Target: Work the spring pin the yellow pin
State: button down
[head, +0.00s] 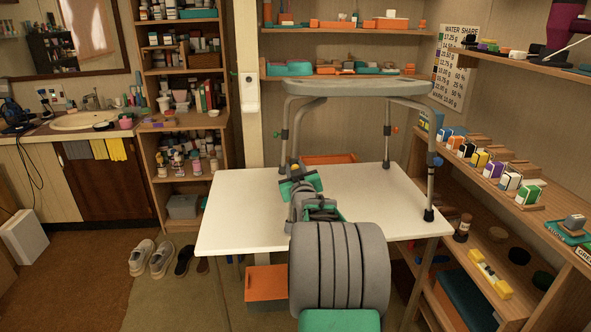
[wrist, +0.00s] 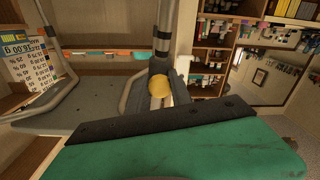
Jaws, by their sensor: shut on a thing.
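A grey shower stool (head: 355,88) stands on a white table (head: 235,215), on several grey legs. The yellow pin (wrist: 158,86) shows in the wrist view as a round yellow knob on a grey leg (wrist: 163,40) with a dark collar. My gripper (head: 297,172) is at the stool's front left leg and hides the yellow pin in the head view. In the wrist view my gripper (wrist: 161,101) is shut on the yellow pin, its fingertips close together at the knob. How far the pin stands out cannot be told.
Another leg carries a blue pin (head: 437,161). An orange tray (head: 330,159) lies at the table's back. Shelves stand left and right. The table's left part is clear.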

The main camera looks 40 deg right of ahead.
dwell(0.5)
jog(key=shift+s+a+f+b, duration=0.15)
jog(key=shift+s+a+b, duration=0.25)
jog(key=shift+b, duration=0.5)
jog(key=shift+s+r, duration=0.25)
jog(key=shift+r, duration=0.05)
jog(key=c, duration=1.1)
grip_release()
jog(key=shift+c, duration=0.2)
jog(key=shift+a, duration=0.1)
jog(key=v, duration=0.8)
